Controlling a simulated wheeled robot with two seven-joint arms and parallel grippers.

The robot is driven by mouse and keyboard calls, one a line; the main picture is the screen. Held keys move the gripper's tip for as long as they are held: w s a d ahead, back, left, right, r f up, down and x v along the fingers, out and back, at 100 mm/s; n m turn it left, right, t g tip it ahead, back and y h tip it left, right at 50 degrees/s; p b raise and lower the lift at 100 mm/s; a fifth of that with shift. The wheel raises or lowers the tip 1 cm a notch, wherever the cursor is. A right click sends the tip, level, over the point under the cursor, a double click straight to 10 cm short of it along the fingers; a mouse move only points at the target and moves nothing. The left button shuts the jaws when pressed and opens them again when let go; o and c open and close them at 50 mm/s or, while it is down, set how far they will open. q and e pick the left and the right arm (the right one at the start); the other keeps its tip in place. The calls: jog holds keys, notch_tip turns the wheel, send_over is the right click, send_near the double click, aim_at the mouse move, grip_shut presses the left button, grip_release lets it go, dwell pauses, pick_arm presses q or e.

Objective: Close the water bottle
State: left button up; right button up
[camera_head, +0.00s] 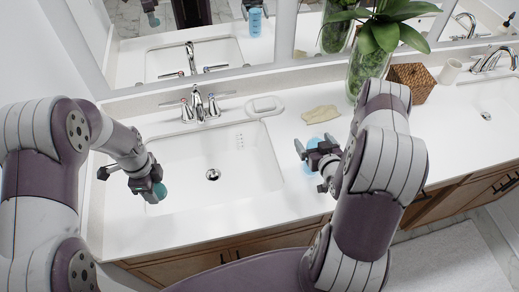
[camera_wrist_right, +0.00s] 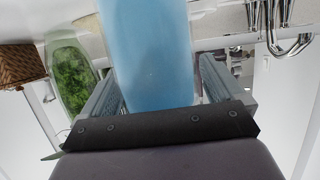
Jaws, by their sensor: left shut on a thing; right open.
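The light blue water bottle (camera_head: 312,143) stands on the white counter right of the left sink, mostly hidden by my right gripper in the head view. In the right wrist view the bottle (camera_wrist_right: 152,55) is large and lies between the two fingers. My right gripper (camera_head: 316,158) is open, with its fingers on either side of the bottle. My left gripper (camera_head: 155,190) is shut on a small teal round piece, apparently the cap (camera_head: 159,191), held over the front left of the sink. The bottle's mouth is not clearly visible.
The left sink (camera_head: 213,155) has a chrome faucet (camera_head: 199,103) and a soap dish (camera_head: 265,106) behind it. A tan cloth (camera_head: 320,114), a glass vase with a plant (camera_head: 366,68) and a woven box (camera_head: 412,80) are farther back. A mirror (camera_head: 215,45) lines the wall.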

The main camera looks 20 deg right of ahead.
aim_at(317, 135)
pick_arm(q)
jog(key=shift+s, duration=0.1)
pick_arm(e)
jog(key=shift+s, duration=0.1)
grip_shut()
jog(key=shift+r, duration=0.15)
